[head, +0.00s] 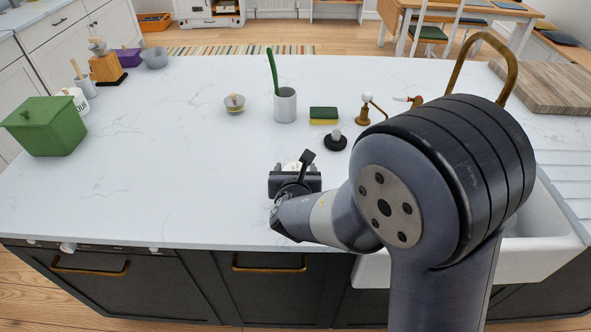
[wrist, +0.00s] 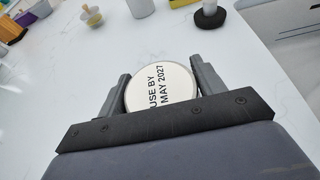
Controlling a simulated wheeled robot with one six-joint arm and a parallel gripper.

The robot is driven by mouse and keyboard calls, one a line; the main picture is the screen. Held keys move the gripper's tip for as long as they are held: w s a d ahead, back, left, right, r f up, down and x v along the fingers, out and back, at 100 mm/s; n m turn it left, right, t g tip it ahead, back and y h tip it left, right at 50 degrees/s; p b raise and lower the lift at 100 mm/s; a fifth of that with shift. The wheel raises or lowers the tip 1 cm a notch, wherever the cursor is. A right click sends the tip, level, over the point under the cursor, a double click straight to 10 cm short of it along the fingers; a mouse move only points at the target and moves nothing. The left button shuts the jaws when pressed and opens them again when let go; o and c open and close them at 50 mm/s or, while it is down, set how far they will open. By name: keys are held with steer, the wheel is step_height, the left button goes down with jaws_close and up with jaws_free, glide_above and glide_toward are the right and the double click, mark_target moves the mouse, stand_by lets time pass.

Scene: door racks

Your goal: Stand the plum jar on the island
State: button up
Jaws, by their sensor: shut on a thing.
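In the wrist view my gripper (wrist: 163,88) is shut on a round jar (wrist: 160,88), gripped by its sides. Its pale lid faces the camera and reads "USE BY MAY 2027". The jar's body and contents are hidden, so I cannot tell its colour. In the head view my gripper (head: 295,182) is over the near part of the white marble-look island (head: 170,190), with a bit of the pale lid (head: 292,166) showing behind it. I cannot tell whether the jar's base touches the island top.
Beyond my gripper stand a white cup with a green-handled tool (head: 285,105), a green-yellow sponge (head: 323,116), a black brush (head: 335,141) and a small grey pot (head: 234,104). A green box (head: 45,126) is at left. The sink (head: 540,225) is at right. The island's left middle is clear.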

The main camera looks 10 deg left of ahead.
steer(key=shift+f, duration=0.15)
steer(key=o, duration=1.3)
steer(key=shift+r, duration=0.3)
steer(key=v, duration=1.2)
steer(key=shift+f, duration=0.2)
